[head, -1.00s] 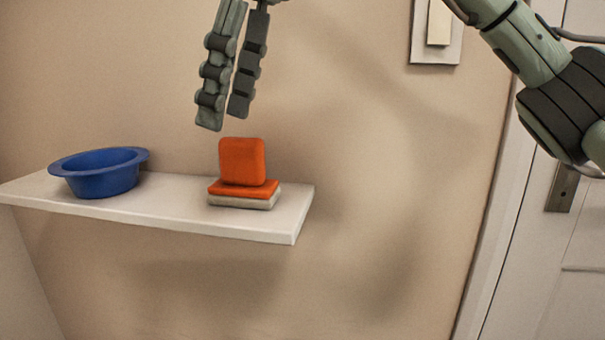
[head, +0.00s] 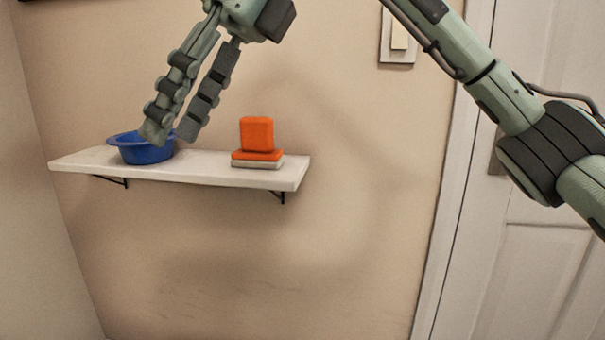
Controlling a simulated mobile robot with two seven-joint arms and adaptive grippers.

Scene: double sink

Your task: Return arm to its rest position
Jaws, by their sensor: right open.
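My right gripper (head: 173,140) is at the upper left of the head view, its fingers pointing down and to the left. The fingers are apart with nothing between them. Its tips overlap the right part of the blue bowl (head: 142,153) in the picture; I cannot tell whether they touch it. The right arm (head: 505,98) comes in from the right edge. My left gripper is not in view.
A white wall shelf (head: 215,168) carries the blue bowl and an orange block (head: 256,134) standing on a small orange and grey stack (head: 257,160). A light switch (head: 398,38) and a white door (head: 540,230) are at the right. Wall below the shelf is clear.

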